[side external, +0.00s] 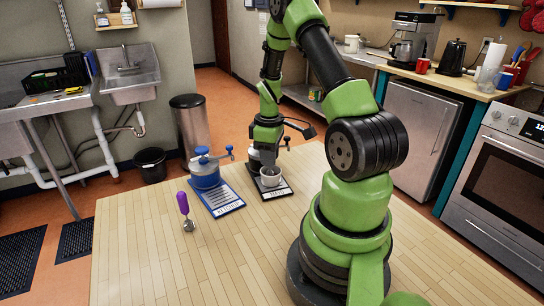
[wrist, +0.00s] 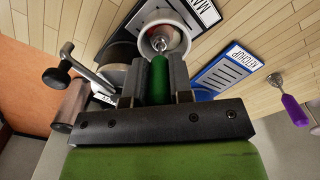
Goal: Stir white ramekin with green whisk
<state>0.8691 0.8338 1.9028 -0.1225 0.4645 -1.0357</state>
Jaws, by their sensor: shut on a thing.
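The white ramekin (side external: 271,181) sits on a dark-edged label card (side external: 272,195) on the wooden table. In the wrist view the ramekin (wrist: 147,22) is just beyond my fingertips. My gripper (wrist: 154,82) is shut on the green handle of the green whisk (wrist: 158,78). The whisk's metal head (wrist: 160,42) points down into the ramekin. Whether it touches the bottom or wall cannot be told. In the side view my gripper (side external: 266,165) is right over the ramekin, and the whisk is mostly hidden there.
A blue crank-lidded pot (side external: 206,176) stands on a blue ketchup card (side external: 222,203) to the left. A similar crank lever (wrist: 92,75) shows close beside my gripper. The front of the table (side external: 190,265) is clear.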

